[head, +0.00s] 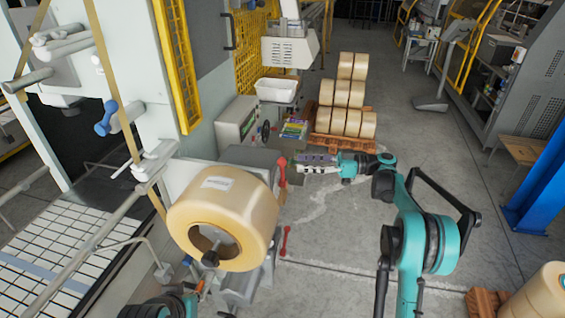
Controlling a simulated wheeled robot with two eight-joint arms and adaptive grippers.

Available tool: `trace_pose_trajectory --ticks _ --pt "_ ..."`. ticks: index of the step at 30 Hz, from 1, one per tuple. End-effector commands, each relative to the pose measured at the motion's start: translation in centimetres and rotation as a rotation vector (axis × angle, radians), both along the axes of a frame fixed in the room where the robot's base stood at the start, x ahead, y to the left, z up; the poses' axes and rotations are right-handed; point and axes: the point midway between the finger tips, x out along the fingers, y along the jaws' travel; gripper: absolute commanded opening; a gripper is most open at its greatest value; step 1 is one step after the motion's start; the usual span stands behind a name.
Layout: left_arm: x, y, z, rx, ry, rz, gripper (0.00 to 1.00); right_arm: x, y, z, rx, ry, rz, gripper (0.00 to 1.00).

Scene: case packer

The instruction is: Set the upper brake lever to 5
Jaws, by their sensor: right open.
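The upper brake lever (282,172) is a red handle on the machine, just right of the large tape roll, and stands close to upright. A second red lever (285,241) sits lower down. My right gripper (298,165) reaches in from the right and points left. It is open, with its fingertips just right of the upper lever. I cannot tell whether they touch it. Any scale or number by the lever is too small to read. Part of my left arm shows at the bottom edge, and its gripper (203,289) is mostly hidden by the roll and too unclear to judge.
The large tan tape roll (235,200) sits on a spindle left of the levers. A control box with a handwheel (265,132) stands behind. Stacked rolls (345,121) rest on a pallet at the back. The floor right of the levers is clear.

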Motion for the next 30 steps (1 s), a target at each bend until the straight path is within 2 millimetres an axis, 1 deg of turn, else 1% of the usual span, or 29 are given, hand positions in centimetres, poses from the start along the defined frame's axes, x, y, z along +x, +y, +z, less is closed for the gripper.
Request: trace_pose_trajectory --ticks 2,4,12,15,20,27,28,29,30 --pt "0.0 0.0 0.1 0.0 0.0 0.0 0.0 0.2 0.1 -0.1 0.012 -0.018 0.005 0.47" --pt "0.0 0.0 0.2 0.0 0.0 0.0 0.0 0.3 0.8 -0.1 0.015 -0.022 0.008 0.47" --pt "0.0 0.0 0.9 0.0 0.0 0.0 0.0 0.9 5.2 0.0 0.014 -0.021 0.007 0.47" --pt "0.0 0.0 1.1 0.0 0.0 0.0 0.0 1.1 6.4 0.0 0.013 -0.02 0.006 0.47" --pt "0.0 0.0 1.2 0.0 0.0 0.0 0.0 1.3 7.4 -0.1 0.013 -0.02 0.005 0.47" --pt "0.0 0.0 1.2 0.0 0.0 0.0 0.0 1.3 7.5 -0.1 0.013 -0.019 0.004 0.47" --pt "0.0 0.0 1.2 0.0 0.0 0.0 0.0 1.3 7.5 -0.1 0.013 -0.019 0.004 0.42" --pt "0.0 0.0 1.2 0.0 0.0 0.0 0.0 1.3 7.5 -0.1 0.013 -0.019 0.004 0.34" --pt "0.0 0.0 1.2 0.0 0.0 0.0 0.0 1.3 7.5 -0.1 0.013 -0.019 0.004 0.23"
